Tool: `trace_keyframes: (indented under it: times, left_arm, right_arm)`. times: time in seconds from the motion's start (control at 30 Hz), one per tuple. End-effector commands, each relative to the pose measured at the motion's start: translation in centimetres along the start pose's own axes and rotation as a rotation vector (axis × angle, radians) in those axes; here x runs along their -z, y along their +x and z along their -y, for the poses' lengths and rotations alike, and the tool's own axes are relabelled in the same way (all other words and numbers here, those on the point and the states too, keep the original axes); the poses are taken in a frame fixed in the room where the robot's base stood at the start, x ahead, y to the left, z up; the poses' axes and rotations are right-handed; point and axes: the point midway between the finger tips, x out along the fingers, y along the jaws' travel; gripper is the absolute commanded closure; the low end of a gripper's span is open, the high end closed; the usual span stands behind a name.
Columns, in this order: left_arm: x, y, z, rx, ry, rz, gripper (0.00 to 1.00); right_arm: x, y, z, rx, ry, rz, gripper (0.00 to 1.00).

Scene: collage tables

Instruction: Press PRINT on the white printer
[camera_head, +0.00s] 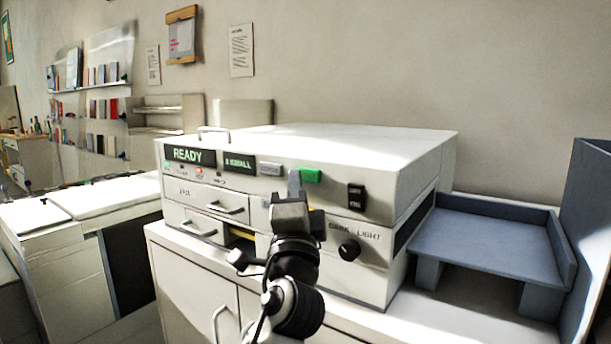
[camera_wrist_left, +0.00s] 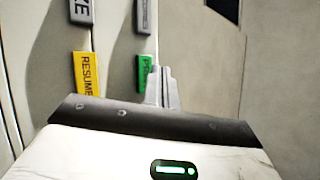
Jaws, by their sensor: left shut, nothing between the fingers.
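The white printer (camera_head: 415,165) stands on a white cabinet, and its lit display (camera_head: 188,155) reads READY. A green button (camera_head: 311,175) sits on its front panel. In the left wrist view the green button (camera_wrist_left: 144,72) is partly covered by my fingers, with only the start of its label showing. My left gripper (camera_head: 295,182) is shut and empty, its tips just left of and slightly below the green button in the head view. In the left wrist view the fingertips (camera_wrist_left: 160,82) overlap the button's edge; I cannot tell whether they touch. My right gripper is out of view.
A grey button (camera_head: 270,169) lies left of the green one. A yellow RESUME button (camera_wrist_left: 88,74) shows in the wrist view. A black rocker switch (camera_head: 356,197) and a dark knob (camera_head: 349,250) are to the right. A blue-grey output tray (camera_head: 485,245) stands beside the printer.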

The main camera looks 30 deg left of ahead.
Motion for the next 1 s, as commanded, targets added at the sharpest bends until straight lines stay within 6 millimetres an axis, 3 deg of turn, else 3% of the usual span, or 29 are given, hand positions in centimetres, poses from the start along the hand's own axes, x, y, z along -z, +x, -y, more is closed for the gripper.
trace_keyframes:
  times: [1.0]
  left_arm:
    - [0.00, 0.00, 0.00, 0.000, 0.000, 0.000, 1.00]
  right_arm:
    - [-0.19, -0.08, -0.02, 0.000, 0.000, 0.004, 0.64]
